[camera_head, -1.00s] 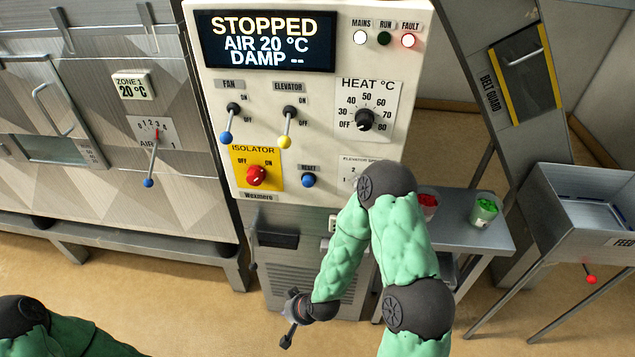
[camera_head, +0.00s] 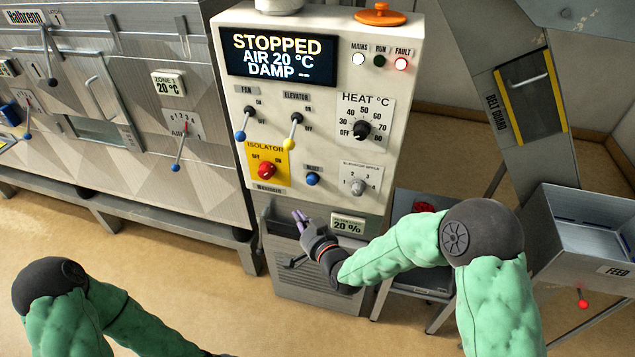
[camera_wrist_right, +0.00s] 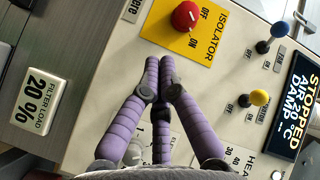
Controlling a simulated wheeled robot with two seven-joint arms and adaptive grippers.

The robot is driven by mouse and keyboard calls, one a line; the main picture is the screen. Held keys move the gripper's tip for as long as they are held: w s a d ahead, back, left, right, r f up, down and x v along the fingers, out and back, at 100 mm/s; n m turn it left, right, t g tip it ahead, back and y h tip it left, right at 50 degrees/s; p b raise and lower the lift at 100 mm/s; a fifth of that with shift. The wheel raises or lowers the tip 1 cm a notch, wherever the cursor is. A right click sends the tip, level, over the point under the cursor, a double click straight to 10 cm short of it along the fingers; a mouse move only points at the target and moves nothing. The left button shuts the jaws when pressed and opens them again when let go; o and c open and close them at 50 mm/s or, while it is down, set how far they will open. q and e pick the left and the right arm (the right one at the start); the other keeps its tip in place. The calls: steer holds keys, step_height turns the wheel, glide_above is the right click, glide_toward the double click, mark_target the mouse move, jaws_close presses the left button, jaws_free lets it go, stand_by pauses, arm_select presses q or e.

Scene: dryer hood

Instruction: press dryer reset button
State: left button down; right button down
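The reset button (camera_head: 312,179) is a round blue knob right of the red isolator knob (camera_head: 266,170), which also shows in the right wrist view (camera_wrist_right: 186,16). My right gripper (camera_head: 299,216) is below and slightly left of the button, apart from it in the head view. Its purple fingers are together and empty in the right wrist view (camera_wrist_right: 159,62), where they hide the button. My left gripper is out of view; only its arm shows at lower left.
The fan lever (camera_head: 243,124) and elevator lever (camera_head: 292,131) stick out above the isolator and button. The grey elevator speed knob (camera_head: 357,187) is to the right. A filter load display (camera_head: 348,226) sits below. A feed hopper (camera_head: 590,225) stands at far right.

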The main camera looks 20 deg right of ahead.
mark_target(312, 180)
steer(key=shift+d+r, duration=0.1)
steer(key=shift+r, duration=0.45)
steer(key=w+d+b, duration=0.1)
steer(key=w+d, duration=0.4)
steer(key=w, duration=0.2)
steer(key=shift+w, duration=0.15)
stand_by(0.4)
steer(key=shift+w+f+b, duration=0.1)
steer(key=shift+b, duration=0.3)
stand_by(0.8)
steer(key=shift+w+d, duration=0.2)
steer(key=shift+w, duration=0.05)
